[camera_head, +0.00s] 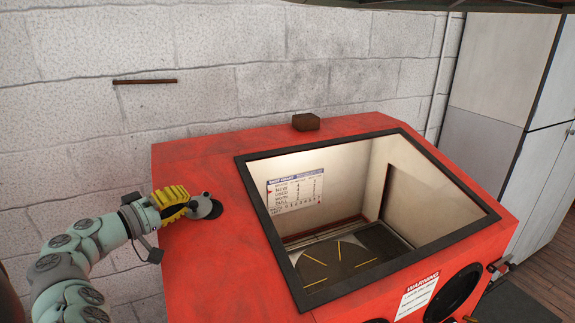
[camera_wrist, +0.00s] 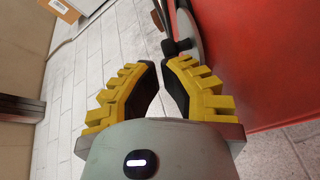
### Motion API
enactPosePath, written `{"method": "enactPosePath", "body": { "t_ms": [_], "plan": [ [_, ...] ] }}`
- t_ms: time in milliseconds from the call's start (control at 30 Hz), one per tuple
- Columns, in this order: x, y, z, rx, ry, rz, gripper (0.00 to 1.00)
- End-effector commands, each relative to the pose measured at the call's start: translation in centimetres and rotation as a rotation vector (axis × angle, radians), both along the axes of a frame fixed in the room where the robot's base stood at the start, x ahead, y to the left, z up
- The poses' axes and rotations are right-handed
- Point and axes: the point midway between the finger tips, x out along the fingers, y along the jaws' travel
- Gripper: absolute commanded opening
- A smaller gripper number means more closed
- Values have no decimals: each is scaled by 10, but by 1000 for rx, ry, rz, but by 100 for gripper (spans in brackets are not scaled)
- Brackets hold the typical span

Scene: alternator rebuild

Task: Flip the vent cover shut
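The vent cover (camera_head: 203,206) is a small grey disc at the left end of the red cabinet's top. It looks tilted up, with a dark round patch beside it, probably the vent opening. The cover also shows in the wrist view as a grey disc (camera_wrist: 189,22) seen at a slant, with a dark knob or hinge near it. My gripper (camera_head: 190,205) has yellow ribbed fingers and is close beside the cover. In the wrist view my gripper's fingertips (camera_wrist: 160,63) nearly meet, with nothing between them. Whether a finger touches the cover is unclear.
The red cabinet (camera_head: 225,262) has a large black-framed window (camera_head: 268,228), with a lit interior and a chart behind it. A brown block (camera_head: 306,122) rests on its back edge. A white block wall (camera_head: 240,60) stands behind. A warning label (camera_head: 417,296) is at the front.

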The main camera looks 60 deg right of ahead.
Motion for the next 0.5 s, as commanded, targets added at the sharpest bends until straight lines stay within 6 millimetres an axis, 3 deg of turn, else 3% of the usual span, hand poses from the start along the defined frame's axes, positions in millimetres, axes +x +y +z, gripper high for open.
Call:
{"method": "enactPosePath", "body": {
  "t_ms": [500],
  "plan": [
    [-8,-2,-3,-26,20,90,0]
  ]
}}
